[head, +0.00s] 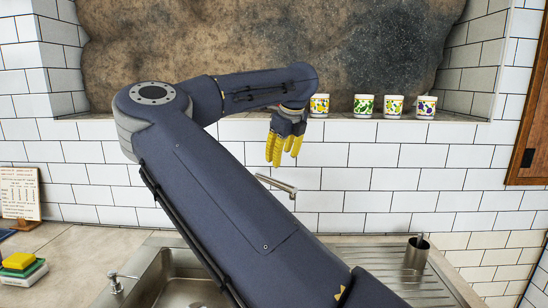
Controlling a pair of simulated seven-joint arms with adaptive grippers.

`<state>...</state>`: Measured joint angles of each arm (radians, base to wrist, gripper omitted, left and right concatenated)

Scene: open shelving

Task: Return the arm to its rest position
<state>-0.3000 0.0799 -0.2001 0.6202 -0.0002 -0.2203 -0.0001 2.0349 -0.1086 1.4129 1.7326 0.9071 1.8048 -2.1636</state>
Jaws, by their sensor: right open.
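My right arm rises from the bottom right of the head view, bends at an elbow at upper left and reaches back to the right. My right gripper (284,152) hangs from its wrist with yellow fingers pointing down, in front of the white tiled wall and above the tap. The gripper is open, with nothing between its fingers. My left gripper is not in view.
Several patterned cups, one a green-leaf cup (363,106), stand on the ledge right of the gripper. Below are a tap (277,184), a sink (180,283) partly hidden by my arm, and a metal utensil pot (416,252). Sponges (19,260) and a card (20,193) are at left.

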